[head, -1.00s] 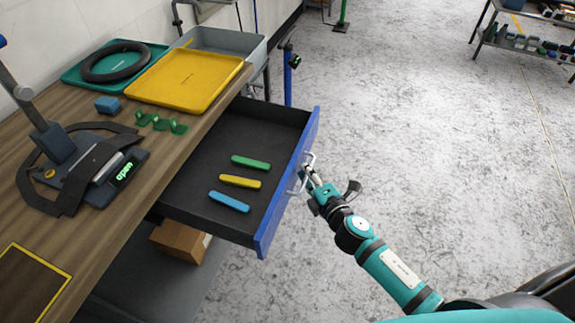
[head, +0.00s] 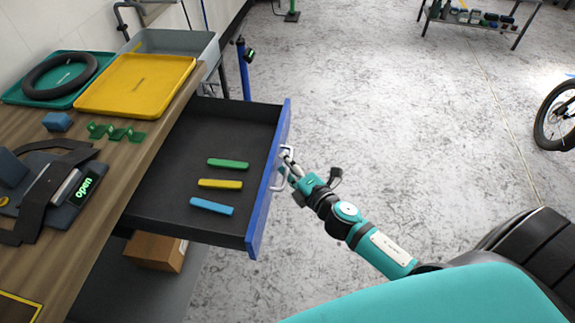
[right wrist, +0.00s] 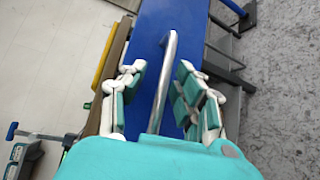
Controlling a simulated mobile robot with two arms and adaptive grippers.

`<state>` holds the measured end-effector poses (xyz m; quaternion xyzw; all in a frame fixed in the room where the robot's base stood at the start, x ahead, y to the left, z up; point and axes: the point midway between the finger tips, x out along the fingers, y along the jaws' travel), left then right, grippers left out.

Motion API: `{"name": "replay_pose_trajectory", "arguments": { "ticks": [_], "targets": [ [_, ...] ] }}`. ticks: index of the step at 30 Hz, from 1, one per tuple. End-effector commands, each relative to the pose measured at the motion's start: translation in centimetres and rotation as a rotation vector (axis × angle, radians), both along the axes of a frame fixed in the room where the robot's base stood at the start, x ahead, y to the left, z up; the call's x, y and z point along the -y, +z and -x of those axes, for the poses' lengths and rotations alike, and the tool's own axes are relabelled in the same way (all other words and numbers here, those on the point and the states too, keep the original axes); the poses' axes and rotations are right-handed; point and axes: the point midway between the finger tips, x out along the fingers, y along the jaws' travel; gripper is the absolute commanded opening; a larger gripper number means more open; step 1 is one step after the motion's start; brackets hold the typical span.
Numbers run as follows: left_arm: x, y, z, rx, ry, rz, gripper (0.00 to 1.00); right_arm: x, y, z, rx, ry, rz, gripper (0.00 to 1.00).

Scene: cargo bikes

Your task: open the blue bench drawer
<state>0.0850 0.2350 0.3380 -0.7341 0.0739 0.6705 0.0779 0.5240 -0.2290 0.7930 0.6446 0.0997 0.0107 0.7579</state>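The blue bench drawer (head: 268,185) stands pulled out from the wooden bench in the head view, its dark inside showing. Green (head: 228,163), yellow (head: 220,184) and blue (head: 212,206) bars lie in it. Its metal handle (head: 281,170) is on the blue front. My right gripper (head: 287,162) is at the handle. In the right wrist view the handle bar (right wrist: 165,80) runs between the spread fingers (right wrist: 160,78), with visible gaps beside it. My left gripper is not in view.
A cardboard box (head: 157,250) sits below the drawer. The floor (head: 400,120) right of the drawer is clear.

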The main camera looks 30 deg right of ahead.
Motion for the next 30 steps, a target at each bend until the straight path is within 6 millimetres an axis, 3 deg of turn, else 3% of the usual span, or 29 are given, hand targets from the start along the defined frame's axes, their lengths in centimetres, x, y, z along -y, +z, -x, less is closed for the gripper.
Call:
{"name": "replay_pose_trajectory", "arguments": {
  "ticks": [11, 24, 30],
  "targets": [
    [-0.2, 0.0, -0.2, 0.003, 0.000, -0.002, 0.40, 0.0, -0.2, 0.9, -0.006, 0.001, -0.003, 0.33],
    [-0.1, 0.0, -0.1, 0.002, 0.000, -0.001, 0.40, 1.3, 1.0, 9.1, -0.007, -0.003, -0.003, 0.33],
    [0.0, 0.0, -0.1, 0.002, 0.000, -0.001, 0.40, 1.6, 1.4, 11.3, -0.004, -0.001, -0.002, 0.33]
  ]
}}
